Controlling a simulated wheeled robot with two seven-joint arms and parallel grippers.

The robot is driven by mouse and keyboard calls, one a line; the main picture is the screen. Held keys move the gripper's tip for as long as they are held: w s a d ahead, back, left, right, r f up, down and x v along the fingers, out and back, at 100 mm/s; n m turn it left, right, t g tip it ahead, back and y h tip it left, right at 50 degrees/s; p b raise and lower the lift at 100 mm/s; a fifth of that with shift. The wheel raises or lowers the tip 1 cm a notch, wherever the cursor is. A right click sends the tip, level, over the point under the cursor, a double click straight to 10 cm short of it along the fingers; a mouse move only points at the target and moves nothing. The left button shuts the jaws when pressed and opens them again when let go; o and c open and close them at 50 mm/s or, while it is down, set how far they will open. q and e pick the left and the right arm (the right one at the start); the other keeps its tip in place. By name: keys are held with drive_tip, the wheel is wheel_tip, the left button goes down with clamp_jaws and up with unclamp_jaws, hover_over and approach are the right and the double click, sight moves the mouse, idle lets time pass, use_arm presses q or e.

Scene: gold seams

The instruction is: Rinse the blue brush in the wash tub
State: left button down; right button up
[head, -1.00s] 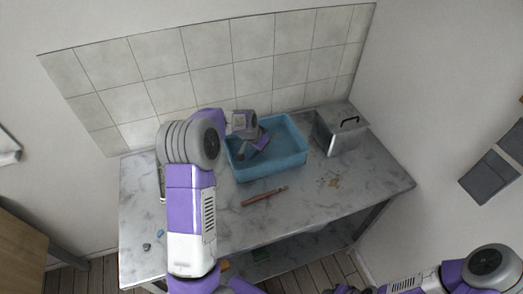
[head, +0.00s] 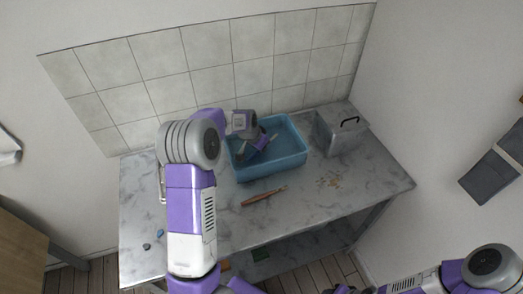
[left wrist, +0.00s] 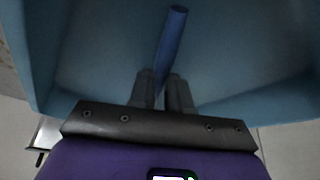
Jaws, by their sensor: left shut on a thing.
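The blue wash tub (head: 275,171) stands on the marble-topped table, against the tiled wall. My left gripper (head: 242,154) reaches down inside the tub. In the left wrist view, my left gripper (left wrist: 163,90) is shut on the blue brush (left wrist: 171,42), whose slim blue handle sticks out past the fingertips. The tub's light blue walls (left wrist: 250,108) surround it there.
A grey metal box (head: 335,137) with a black handle stands right of the tub. A reddish-brown stick-like tool (head: 264,196) lies in front of the tub. Small dark bits (head: 147,247) lie at the table's front left. The right tabletop (head: 370,180) is clear.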

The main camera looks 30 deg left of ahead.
use_arm(q)
wheel_tip(320, 180, up, 10)
drive_tip(key=p, duration=0.6)
drive_tip(key=shift+r+p, duration=0.15)
drive_tip(key=shift+p, duration=0.25)
idle(2.0)
wheel_tip(320, 180, up, 4)
drive_tip(key=p, duration=0.2)
drive_tip(key=shift+p, duration=0.35)
idle(0.5)
